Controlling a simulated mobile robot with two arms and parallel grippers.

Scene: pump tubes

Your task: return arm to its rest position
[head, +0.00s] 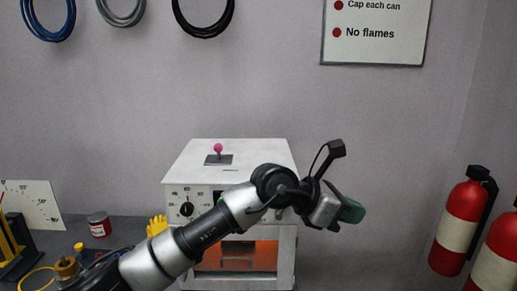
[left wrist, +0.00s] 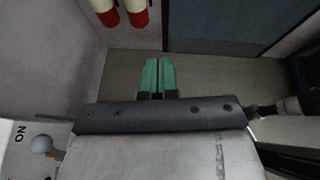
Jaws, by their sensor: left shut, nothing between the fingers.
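My left arm (head: 205,232) reaches in from the lower left of the head view, across the front of a white cabinet. My left gripper (head: 352,211) is at the arm's end, to the right of the cabinet, held in free air. In the left wrist view its two green fingers (left wrist: 157,76) lie side by side, shut with nothing between them. My right gripper is in neither view.
The white cabinet (head: 183,165) has a pink-knobbed lever on top, a dial and an orange-lit opening. Fire extinguishers (head: 459,219) stand at the right. A grey bench (head: 128,228) at the left holds a red can (head: 99,225). Hose coils and a sign hang on the wall.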

